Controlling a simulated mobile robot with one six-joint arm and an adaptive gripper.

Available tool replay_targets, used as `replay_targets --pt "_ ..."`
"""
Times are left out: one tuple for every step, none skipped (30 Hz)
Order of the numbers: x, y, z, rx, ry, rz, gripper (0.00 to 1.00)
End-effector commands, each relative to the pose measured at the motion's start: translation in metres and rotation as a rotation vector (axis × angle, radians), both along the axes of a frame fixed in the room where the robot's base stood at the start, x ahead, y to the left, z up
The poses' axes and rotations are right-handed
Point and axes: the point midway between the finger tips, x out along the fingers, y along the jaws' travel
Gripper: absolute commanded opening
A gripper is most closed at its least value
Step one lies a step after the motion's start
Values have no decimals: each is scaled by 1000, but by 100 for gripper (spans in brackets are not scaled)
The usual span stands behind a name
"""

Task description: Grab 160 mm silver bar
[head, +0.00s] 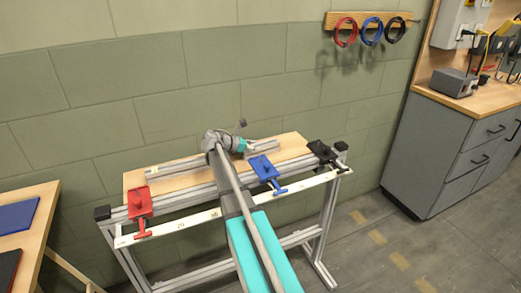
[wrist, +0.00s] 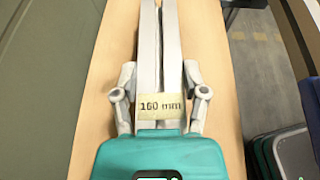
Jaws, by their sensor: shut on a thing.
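The silver bar (wrist: 171,45) carries a pale tag (wrist: 160,107) reading "160 mm" in the wrist view. It is long and light grey, with a dark groove along its middle. My gripper (wrist: 160,80) is shut on it, one finger on each side close to the tag. In the head view, a silver bar (head: 264,146) shows just right of my wrist, over the right part of the wooden board; my fingers are hidden there. I cannot tell whether the held bar touches the board.
Another silver bar (head: 174,167) lies on the wooden board (head: 137,180) at left. Red (head: 139,202), blue (head: 264,168) and black (head: 321,151) clamps sit along the frame's front rail. A wooden table (head: 40,215) stands at left, a grey cabinet (head: 455,150) at right. The wall is close behind.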

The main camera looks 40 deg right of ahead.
Motion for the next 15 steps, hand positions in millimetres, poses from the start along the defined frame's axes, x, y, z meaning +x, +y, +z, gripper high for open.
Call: replay_targets --pt "0 0 0 1 0 0 4" --pt "0 0 0 1 0 0 0" --pt "0 0 0 0 0 0 0" --pt "0 0 0 0 0 0 0" --pt "0 0 0 0 0 0 0" --pt "0 0 0 1 0 0 0" --pt "0 0 0 1 0 0 0" --pt "0 0 0 1 0 0 0" --pt "0 0 0 1 0 0 0" --pt "0 0 0 1 0 0 0" --pt "0 0 0 1 0 0 0" --pt "0 0 1 1 0 0 0" --pt "0 0 1 1 0 0 0" --pt "0 0 2 1 0 0 0" --pt "0 0 3 1 0 0 0"
